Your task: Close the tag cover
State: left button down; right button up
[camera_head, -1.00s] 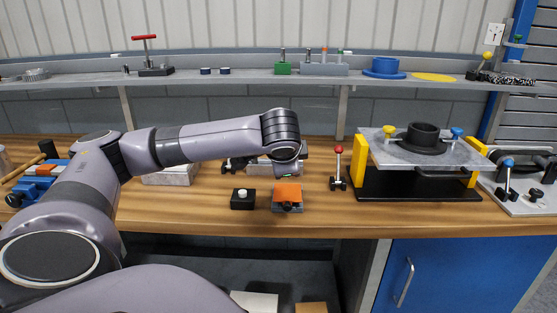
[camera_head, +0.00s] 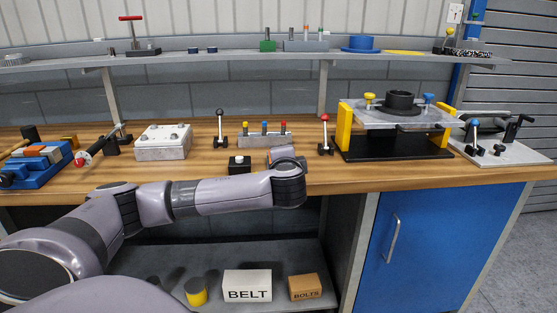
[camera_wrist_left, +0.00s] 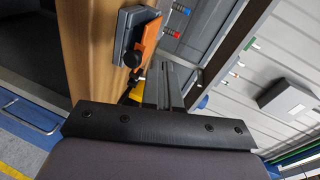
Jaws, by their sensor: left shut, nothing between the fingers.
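The tag holder shows in the left wrist view as a grey base (camera_wrist_left: 127,27) with an orange cover (camera_wrist_left: 150,36) and a dark knob at its near end. I cannot tell how far the cover stands from the base. In the head view only a grey part of the holder (camera_head: 281,153) shows above my left wrist; the orange is hidden. My left gripper (camera_wrist_left: 168,68) is shut and empty, its fingertips just beyond the knob end in the wrist view, apparently apart from the cover. In the head view the gripper is hidden behind my wrist. My right gripper is not in view.
A red-knobbed lever (camera_head: 325,135) stands to the right, beside the yellow-posted fixture (camera_head: 395,153). Behind are a block with coloured pegs (camera_head: 265,140) and a black-knobbed lever (camera_head: 220,130).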

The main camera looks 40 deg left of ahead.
pick_arm(q)
jog(key=shift+s+d+f+b, duration=0.1)
jog(key=shift+f+b, duration=0.4)
jog(key=shift+f, duration=0.3)
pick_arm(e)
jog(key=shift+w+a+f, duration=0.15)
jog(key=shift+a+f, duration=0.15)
pick_arm(q)
jog(key=shift+f, duration=0.15)
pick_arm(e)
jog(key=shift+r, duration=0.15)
pick_arm(q)
jog(key=shift+s+d, duration=0.1)
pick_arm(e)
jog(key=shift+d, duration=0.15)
